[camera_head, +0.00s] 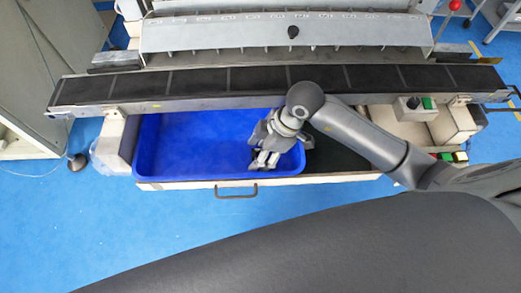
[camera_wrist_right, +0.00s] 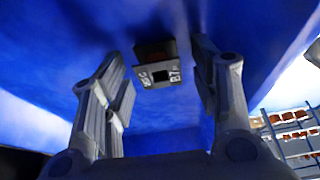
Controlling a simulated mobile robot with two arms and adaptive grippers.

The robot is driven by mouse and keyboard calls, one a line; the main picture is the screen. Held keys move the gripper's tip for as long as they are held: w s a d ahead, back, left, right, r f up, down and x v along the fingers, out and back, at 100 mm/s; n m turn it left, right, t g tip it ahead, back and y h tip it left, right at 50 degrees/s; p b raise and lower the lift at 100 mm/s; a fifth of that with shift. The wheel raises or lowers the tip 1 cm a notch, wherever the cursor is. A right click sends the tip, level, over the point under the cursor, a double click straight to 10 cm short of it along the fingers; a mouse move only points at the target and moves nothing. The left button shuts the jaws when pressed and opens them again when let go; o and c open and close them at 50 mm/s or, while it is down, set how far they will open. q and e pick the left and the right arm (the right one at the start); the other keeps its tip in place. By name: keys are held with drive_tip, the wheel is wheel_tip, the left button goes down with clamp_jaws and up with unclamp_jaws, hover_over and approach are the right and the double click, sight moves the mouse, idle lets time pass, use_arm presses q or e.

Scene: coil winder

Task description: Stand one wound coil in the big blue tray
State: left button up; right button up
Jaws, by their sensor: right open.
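The big blue tray (camera_head: 190,145) sits in the open drawer below the dark belt, and its blue surface fills much of the right wrist view (camera_wrist_right: 60,45). My right gripper (camera_head: 263,160) reaches down into the right part of this tray. In the right wrist view, a wound coil (camera_wrist_right: 155,72) with a dark square flange, pale markings and a brownish winding shows against the blue, beyond and between the spread fingers of my right gripper (camera_wrist_right: 161,92). The fingers are open and a gap shows on both sides of the coil. In the head view the coil is hidden by the gripper.
The black belt (camera_head: 257,80) runs across just behind the tray. A drawer handle (camera_head: 236,191) sticks out in front. A control box with a knob (camera_head: 414,103) stands at right. In the right wrist view, a rack with several brownish items (camera_wrist_right: 288,120) shows at right.

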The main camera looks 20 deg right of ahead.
drive_tip(key=v, duration=1.2)
drive_tip(key=shift+s, duration=0.1)
